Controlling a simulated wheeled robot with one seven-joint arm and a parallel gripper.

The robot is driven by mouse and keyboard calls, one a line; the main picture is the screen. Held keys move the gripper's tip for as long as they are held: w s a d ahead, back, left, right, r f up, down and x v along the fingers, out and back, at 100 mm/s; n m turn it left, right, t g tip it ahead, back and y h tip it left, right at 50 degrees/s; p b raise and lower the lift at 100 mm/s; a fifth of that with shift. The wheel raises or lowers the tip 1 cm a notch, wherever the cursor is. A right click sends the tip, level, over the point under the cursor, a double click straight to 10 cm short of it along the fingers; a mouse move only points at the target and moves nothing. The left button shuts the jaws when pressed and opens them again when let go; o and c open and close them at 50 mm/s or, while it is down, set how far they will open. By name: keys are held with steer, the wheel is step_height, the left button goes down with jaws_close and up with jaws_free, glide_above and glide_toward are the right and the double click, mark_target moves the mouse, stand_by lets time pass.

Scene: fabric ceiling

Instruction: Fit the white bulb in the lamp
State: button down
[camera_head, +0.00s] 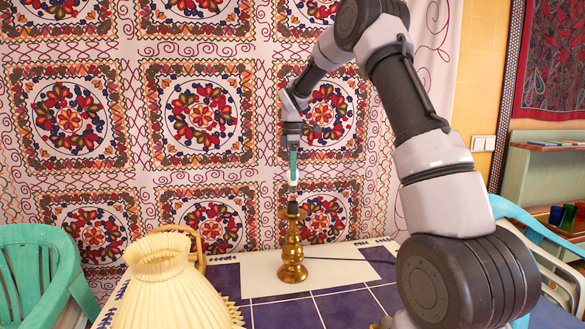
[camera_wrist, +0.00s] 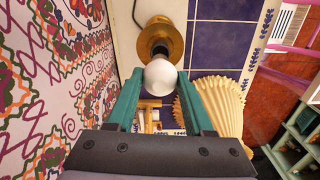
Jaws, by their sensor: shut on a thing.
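The brass lamp (camera_head: 292,256) stands upright on the table, without a shade on it. My gripper (camera_head: 293,172) points down above the lamp, its teal fingers shut on the white bulb (camera_wrist: 160,77). In the wrist view my gripper (camera_wrist: 159,76) has the bulb between its fingertips, with the brass lamp base (camera_wrist: 168,32) beyond it. In the head view the bulb shows only as a small white patch just over the lamp's top. The bulb hides the socket in the wrist view, so I cannot tell whether they touch.
A cream pleated lampshade (camera_head: 170,287) stands on the table (camera_head: 290,312) left of and nearer than the lamp. A dark cord (camera_head: 335,259) runs right from the lamp. A green chair (camera_head: 38,270) is at left. A patterned fabric (camera_head: 160,110) hangs behind.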

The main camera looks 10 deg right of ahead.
mark_target(293, 186)
steer(key=shift+f, duration=2.8)
steer(key=shift+c, duration=1)
jaws_free()
step_height(293, 186, up, 10)
steer(key=shift+r, duration=0.35)
